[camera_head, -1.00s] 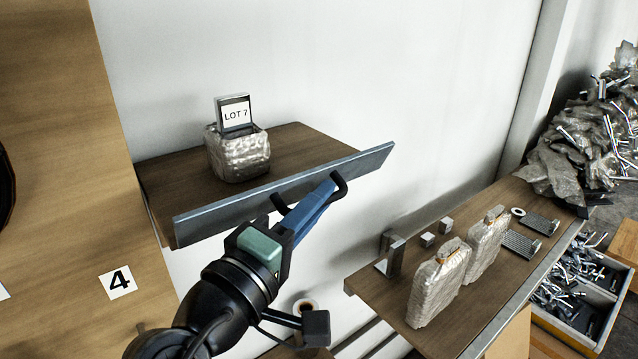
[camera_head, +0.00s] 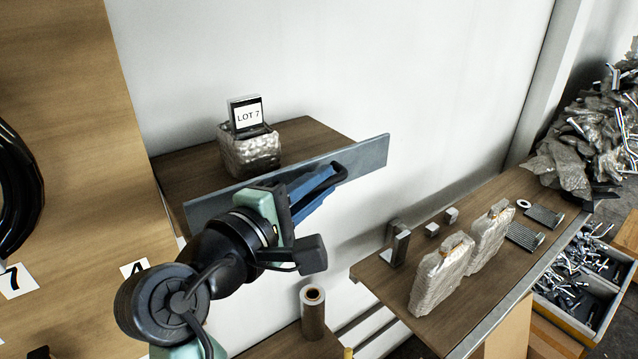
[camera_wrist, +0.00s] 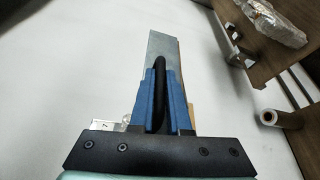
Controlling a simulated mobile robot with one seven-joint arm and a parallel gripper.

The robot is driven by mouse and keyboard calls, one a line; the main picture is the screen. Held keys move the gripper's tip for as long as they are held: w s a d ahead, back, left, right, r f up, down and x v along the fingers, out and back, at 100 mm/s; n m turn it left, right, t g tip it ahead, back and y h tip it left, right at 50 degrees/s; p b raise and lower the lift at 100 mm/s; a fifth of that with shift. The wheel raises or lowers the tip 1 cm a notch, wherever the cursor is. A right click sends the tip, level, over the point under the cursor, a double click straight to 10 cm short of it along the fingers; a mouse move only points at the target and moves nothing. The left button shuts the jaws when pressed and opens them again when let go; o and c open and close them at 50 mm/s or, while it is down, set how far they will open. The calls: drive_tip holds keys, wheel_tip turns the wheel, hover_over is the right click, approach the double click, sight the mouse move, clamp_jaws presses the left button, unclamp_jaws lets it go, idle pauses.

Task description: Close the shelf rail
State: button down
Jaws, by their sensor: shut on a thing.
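The shelf rail is a grey-blue metal board (camera_head: 360,156) standing upright along the front edge of the wooden shelf (camera_head: 312,139). In the wrist view the rail (camera_wrist: 163,50) runs away from me, with a black bar handle (camera_wrist: 160,75) on it. My gripper (camera_head: 335,174) is at the rail's front face, right of its middle. In the wrist view its blue fingers (camera_wrist: 161,88) are shut on the black handle. The fingers and wrist hide part of the rail's front. A wrapped block (camera_head: 250,152) with a LOT 7 sign (camera_head: 248,115) stands on the shelf behind the rail.
A lower wooden shelf (camera_head: 375,272) at right holds two wrapped packages (camera_head: 440,275), metal brackets and small blocks. A roll (camera_head: 313,315) stands below my wrist. A wood panel with number cards (camera_head: 15,282) is at left. The white wall (camera_head: 420,90) behind is bare.

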drive_tip(key=shift+r, duration=0.1)
drive_tip(key=c, duration=0.9)
unclamp_jaws()
drive_tip(key=b+v, duration=0.5)
drive_tip(key=v, duration=0.8)
drive_tip(key=shift+b, duration=0.3)
